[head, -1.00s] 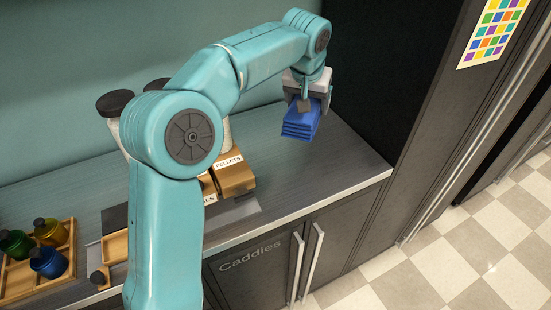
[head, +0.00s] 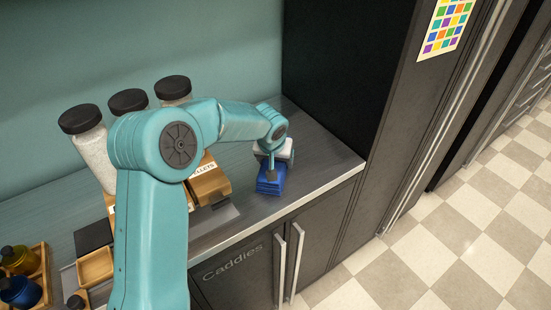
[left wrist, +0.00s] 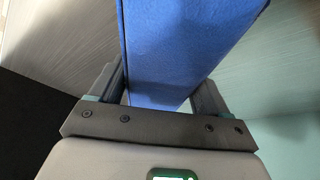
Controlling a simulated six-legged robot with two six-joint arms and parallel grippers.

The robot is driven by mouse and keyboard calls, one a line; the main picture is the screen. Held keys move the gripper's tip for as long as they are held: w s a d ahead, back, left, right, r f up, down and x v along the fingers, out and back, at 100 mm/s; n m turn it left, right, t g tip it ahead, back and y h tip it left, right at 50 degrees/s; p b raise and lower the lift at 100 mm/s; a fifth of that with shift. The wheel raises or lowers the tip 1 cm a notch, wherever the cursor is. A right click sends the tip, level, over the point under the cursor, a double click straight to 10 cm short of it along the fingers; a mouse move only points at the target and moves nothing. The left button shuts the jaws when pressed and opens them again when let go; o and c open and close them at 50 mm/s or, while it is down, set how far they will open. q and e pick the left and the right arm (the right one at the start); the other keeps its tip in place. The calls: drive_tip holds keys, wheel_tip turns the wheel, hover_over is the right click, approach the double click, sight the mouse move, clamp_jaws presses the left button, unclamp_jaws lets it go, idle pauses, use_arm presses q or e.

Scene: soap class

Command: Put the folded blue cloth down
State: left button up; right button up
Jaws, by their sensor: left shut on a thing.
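My left gripper (head: 270,165) points down from above and is shut on the cloth. In the left wrist view the cloth (left wrist: 185,45) lies between the two fingers (left wrist: 160,92), with the counter surface around it. The cloth is at or very near the counter top; I cannot tell whether its underside touches. My right gripper is not in view.
Cardboard boxes, one marked "pellets" (head: 208,182), stand left of the cloth. Jars with black lids (head: 172,88) stand behind my arm. A tray with small bottles (head: 40,265) is at far left. The counter's front edge (head: 300,200) is close; bare counter lies right of the cloth.

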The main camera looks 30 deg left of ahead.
use_arm(q)
drive_tip(key=shift+f, duration=0.2)
drive_tip(key=o, duration=1.1)
drive_tip(key=shift+r, duration=0.1)
drive_tip(key=shift+r, duration=0.1)
drive_tip(key=shift+r, duration=0.25)
drive_tip(key=b+v, duration=0.1)
drive_tip(key=v, duration=1)
drive_tip(key=shift+s+r, duration=0.2)
drive_tip(key=shift+r, duration=0.1)
